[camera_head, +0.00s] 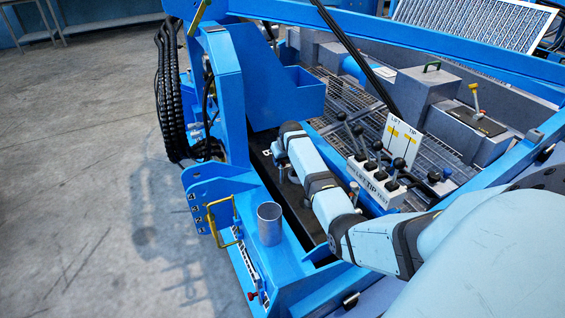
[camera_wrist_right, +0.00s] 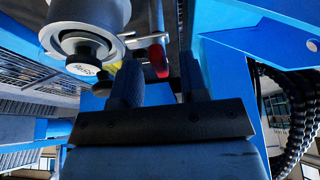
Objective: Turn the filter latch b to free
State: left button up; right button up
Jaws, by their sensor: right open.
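My right gripper (camera_head: 281,168) reaches over the blue frame to the dark recess beside the column; its fingers are small and partly hidden in the head view. In the right wrist view the right gripper (camera_wrist_right: 159,78) is open, with two dark fingers apart. A red-tipped lever (camera_wrist_right: 158,58), which looks like a latch handle, shows between and beyond the fingertips. I cannot read a letter on it, so I cannot tell for certain that it is latch b. I cannot make out this lever in the head view. My left gripper is not in view.
A grey cylinder with a black labelled cap (camera_wrist_right: 88,50) stands close to the left finger. Black hoses (camera_head: 172,95) hang by the blue column. A lever box (camera_head: 375,183) stands right of my arm. A grey cup (camera_head: 270,223) and yellow handle (camera_head: 222,222) are nearer.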

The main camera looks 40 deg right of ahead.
jog(key=shift+f, duration=0.15)
jog(key=shift+c, duration=0.4)
grip_shut()
